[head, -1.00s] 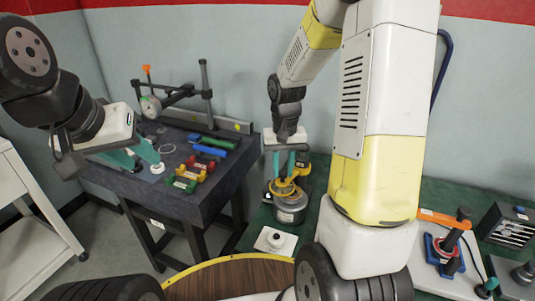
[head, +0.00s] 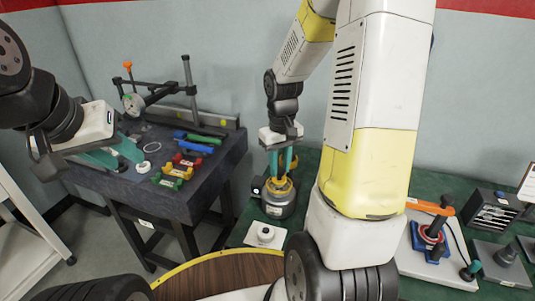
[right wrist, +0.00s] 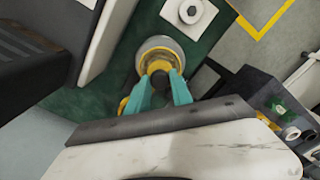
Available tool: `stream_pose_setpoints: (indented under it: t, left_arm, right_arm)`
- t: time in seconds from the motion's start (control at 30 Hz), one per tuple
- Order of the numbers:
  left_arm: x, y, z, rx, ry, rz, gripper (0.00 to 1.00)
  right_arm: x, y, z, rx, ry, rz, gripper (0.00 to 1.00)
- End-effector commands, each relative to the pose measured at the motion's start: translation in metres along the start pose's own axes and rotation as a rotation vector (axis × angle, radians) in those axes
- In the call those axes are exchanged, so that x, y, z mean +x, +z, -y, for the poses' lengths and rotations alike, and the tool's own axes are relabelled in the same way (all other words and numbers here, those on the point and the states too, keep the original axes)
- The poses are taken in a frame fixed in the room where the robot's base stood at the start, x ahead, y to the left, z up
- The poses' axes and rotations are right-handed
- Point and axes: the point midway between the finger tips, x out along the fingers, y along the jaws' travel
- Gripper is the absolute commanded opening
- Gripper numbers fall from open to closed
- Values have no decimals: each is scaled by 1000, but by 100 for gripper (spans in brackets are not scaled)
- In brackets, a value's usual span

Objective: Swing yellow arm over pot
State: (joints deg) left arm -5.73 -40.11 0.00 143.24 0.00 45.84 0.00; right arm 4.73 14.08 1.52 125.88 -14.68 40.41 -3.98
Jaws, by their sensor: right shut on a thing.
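The pot (head: 280,207) is a grey metal cylinder standing on the green bench, with yellow parts on top. The yellow arm (head: 282,187) shows at the pot's top, just under my right gripper (head: 281,172). In the right wrist view, my right gripper (right wrist: 160,92) has its teal fingers around a dark knob at the yellow part, over the pot's pale rim (right wrist: 152,44). The fingers partly hide the yellow arm, so its exact angle over the pot is unclear. My left gripper (head: 118,156) is open and empty above the dark table at left.
A white plate with a round button (head: 266,234) lies in front of the pot. Coloured clamp-like pieces (head: 182,168) and a dial gauge stand (head: 135,103) are on the dark table (head: 205,192).

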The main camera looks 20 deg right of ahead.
Motion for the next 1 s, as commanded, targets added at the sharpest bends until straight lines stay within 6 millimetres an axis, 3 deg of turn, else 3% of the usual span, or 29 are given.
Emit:
stream_pose_setpoints:
  t: [0.1, 0.13, 0.2, 0.23, 0.57, 1.0]
  left_arm:
    - [0, 0, 0, 0, 0, 0, 36]
    - [0, 0, 0, 0, 0, 0, 36]
    - [0, 0, 0, 0, 0, 0, 36]
    - [0, 0, 0, 0, 0, 0, 36]
    - [0, 0, 0, 0, 0, 0, 36]
    - [0, 0, 0, 0, 0, 0, 36]
  right_arm:
    - [-1, 0, -2, 1, 3, 0, 0]
    - [-1, 0, -2, 2, 3, -1, 32]
    - [-1, 0, -2, 2, 2, 0, 46]
    - [-1, 0, -2, 2, 2, 0, 48]
    - [-2, 0, -1, 2, 2, -1, 48]
    - [-67, 0, -2, 3, 3, -3, 48]
